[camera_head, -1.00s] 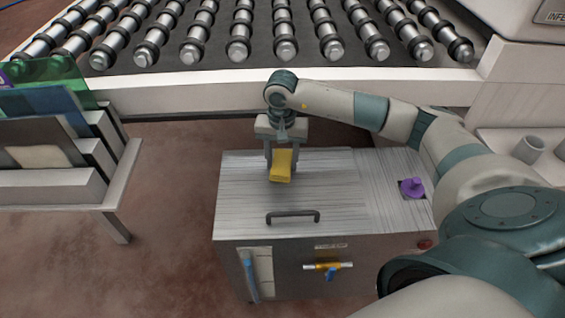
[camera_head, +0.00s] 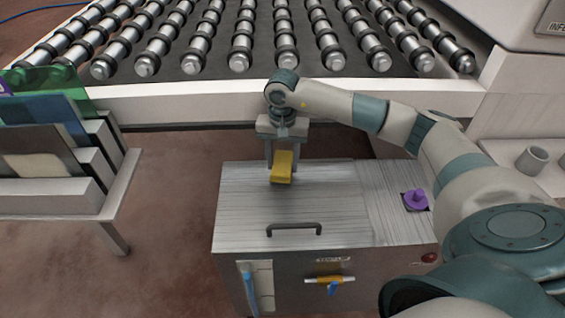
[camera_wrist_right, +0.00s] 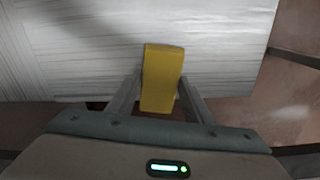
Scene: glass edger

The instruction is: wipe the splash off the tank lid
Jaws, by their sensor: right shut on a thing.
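The tank lid (camera_head: 320,200) is a brushed grey metal top with a dark bar handle (camera_head: 294,229) near its front edge. My right gripper (camera_head: 282,166) is shut on a yellow block, seemingly a sponge (camera_head: 282,168), over the lid's back left part. The right wrist view shows the sponge (camera_wrist_right: 162,78) between the two fingers, with the lid (camera_wrist_right: 90,50) beyond it. I cannot tell whether the sponge touches the lid. I see no clear splash on the visible lid; the sponge and gripper hide a small part. My left gripper is not in view.
A purple knob (camera_head: 416,199) stands on the top's right section. A yellow-handled valve (camera_head: 330,280) and a red button (camera_head: 429,257) are on the front. A rack of glass sheets (camera_head: 60,150) stands left. A roller conveyor (camera_head: 240,40) runs behind.

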